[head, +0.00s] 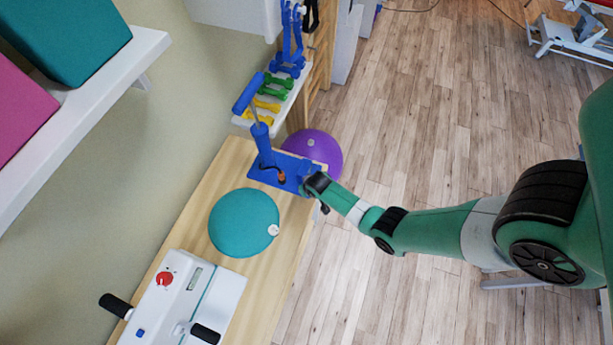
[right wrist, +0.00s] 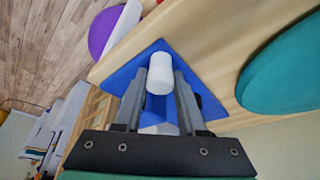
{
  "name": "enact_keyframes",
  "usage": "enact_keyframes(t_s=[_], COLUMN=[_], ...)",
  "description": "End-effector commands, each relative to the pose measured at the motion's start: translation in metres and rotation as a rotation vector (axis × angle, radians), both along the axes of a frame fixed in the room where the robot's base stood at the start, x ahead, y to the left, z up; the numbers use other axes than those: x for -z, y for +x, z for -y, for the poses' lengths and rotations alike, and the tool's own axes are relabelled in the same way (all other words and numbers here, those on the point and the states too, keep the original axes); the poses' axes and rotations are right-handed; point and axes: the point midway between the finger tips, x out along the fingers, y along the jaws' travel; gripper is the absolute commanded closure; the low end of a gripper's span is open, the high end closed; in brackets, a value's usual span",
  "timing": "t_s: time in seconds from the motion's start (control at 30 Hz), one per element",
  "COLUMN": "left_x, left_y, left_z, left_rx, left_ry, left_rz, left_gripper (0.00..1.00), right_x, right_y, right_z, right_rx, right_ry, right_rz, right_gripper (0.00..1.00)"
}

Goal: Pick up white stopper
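The white stopper (right wrist: 160,74) is a short white cylinder in the right wrist view. It shows in front of a blue base plate (right wrist: 140,68). My right gripper (right wrist: 161,80) has one finger on each side of it, with almost no gap visible. Whether the fingers press on it is unclear. In the head view my right gripper (head: 316,185) is at the right end of the blue base plate (head: 284,174), and I cannot make out the stopper there. My left gripper is in neither view.
A blue upright pump (head: 263,145) stands on the plate. A teal disc (head: 240,223) and a white device (head: 192,305) with black handles share the wooden table (head: 281,268). A purple ball (head: 318,150) is beyond the table's end. Open floor lies to the right.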

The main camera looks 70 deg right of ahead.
Motion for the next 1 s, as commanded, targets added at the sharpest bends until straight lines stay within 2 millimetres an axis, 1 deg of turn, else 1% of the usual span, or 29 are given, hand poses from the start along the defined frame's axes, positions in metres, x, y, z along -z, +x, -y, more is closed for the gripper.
enact_keyframes(t_s=[0.03, 0.1, 0.2, 0.47, 0.57, 0.63, 0.73, 0.8, 0.87, 1.0], left_x=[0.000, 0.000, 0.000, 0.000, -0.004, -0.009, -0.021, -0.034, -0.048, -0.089], left_y=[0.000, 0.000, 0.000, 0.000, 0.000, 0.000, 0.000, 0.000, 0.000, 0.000], left_z=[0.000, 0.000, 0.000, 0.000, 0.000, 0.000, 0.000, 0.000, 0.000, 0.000], left_rx=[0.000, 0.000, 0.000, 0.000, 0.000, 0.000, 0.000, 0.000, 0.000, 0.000], left_ry=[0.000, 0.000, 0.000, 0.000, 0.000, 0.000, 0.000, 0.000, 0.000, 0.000], left_rz=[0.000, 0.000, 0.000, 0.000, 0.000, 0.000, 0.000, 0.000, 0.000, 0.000], left_gripper=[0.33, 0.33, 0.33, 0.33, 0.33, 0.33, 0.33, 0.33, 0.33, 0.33], right_x=[0.000, 0.000, 0.000, 0.000, -0.005, -0.011, -0.026, -0.041, -0.051, -0.086], right_y=[0.000, 0.000, 0.000, 0.000, 0.000, 0.000, 0.000, 0.000, -0.008, -0.029], right_z=[0.000, 0.000, 0.000, 0.000, 0.000, 0.000, 0.000, 0.000, -0.005, -0.019], right_rx=[0.000, 0.000, 0.000, 0.000, 0.000, 0.000, 0.000, 0.000, -0.001, -0.001], right_ry=[0.000, 0.000, 0.000, 0.000, 0.000, 0.000, -0.001, -0.001, 0.001, 0.001], right_rz=[0.000, 0.000, 0.000, 0.000, 0.000, 0.000, 0.001, 0.001, -0.002, -0.003], right_gripper=[0.72, 0.84, 1.00, 1.00, 1.00, 1.00, 1.00, 1.00, 1.00, 1.00])
